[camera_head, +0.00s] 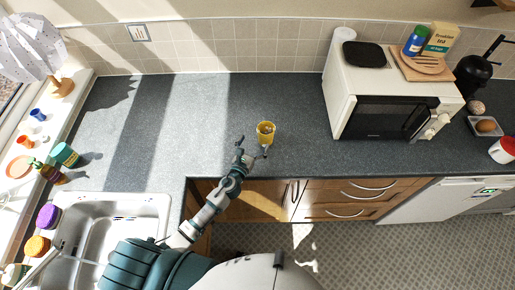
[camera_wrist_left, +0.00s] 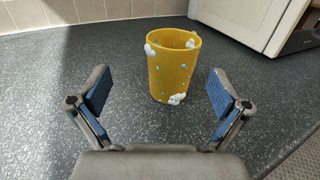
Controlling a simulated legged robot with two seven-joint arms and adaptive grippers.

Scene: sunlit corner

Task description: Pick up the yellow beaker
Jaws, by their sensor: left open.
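The yellow beaker (camera_head: 265,134) stands upright on the dark speckled counter (camera_head: 200,120), left of the microwave. In the left wrist view the beaker (camera_wrist_left: 174,68) carries white foam patches and small bubble spots. My left gripper (camera_head: 254,150) is open and empty at the near side of the beaker. In the left wrist view its blue-padded fingers (camera_wrist_left: 158,95) are spread wide, with the beaker beyond and roughly between them, apart from both. My right gripper is not in view.
A white microwave (camera_head: 390,100) stands right of the beaker with a board (camera_head: 418,68) and items on top. A metal sink (camera_head: 120,225) lies at left, with small cups and pots along the windowsill. The counter left of the beaker is clear.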

